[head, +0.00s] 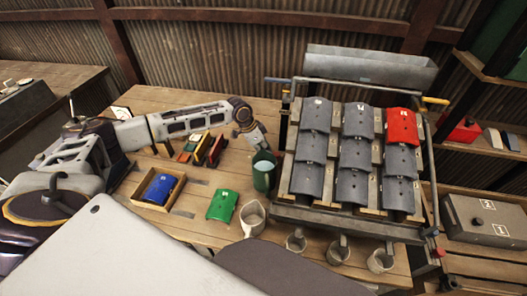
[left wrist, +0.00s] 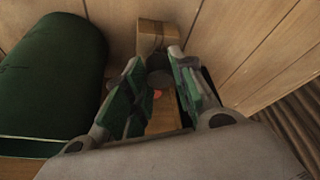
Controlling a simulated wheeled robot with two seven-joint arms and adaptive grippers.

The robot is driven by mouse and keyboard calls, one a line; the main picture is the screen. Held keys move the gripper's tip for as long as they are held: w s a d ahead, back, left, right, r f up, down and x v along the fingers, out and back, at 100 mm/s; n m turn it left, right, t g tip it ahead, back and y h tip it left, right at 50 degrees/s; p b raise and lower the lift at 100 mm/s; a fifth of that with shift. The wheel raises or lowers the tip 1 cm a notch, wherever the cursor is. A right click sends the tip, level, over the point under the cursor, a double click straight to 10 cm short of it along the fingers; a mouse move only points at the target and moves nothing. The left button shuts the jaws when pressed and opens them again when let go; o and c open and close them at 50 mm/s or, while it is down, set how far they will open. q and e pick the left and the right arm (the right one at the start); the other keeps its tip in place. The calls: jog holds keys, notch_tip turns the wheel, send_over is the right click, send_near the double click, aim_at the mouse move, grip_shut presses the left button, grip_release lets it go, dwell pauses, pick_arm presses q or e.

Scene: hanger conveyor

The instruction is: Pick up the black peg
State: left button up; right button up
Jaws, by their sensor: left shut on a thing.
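My left gripper (head: 261,146) reaches in from the left and points down at the back of the wooden bench, just behind the green cup (head: 264,175). In the left wrist view its green-padded fingers (left wrist: 156,68) are closed on a small dark round thing, which I take to be the black peg (left wrist: 160,78). Most of the peg is hidden by the fingers, and I cannot tell whether it is clear of the surface. In the head view the peg is hidden at the gripper. My right gripper is not in view.
The green cup stands close beside the gripper. A rack of grey curved panels (head: 354,150) with one red panel (head: 402,126) stands right.

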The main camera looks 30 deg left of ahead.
pick_arm(q)
notch_tip(320, 180, up, 9)
jog(key=shift+f, duration=0.2)
dwell(0.7)
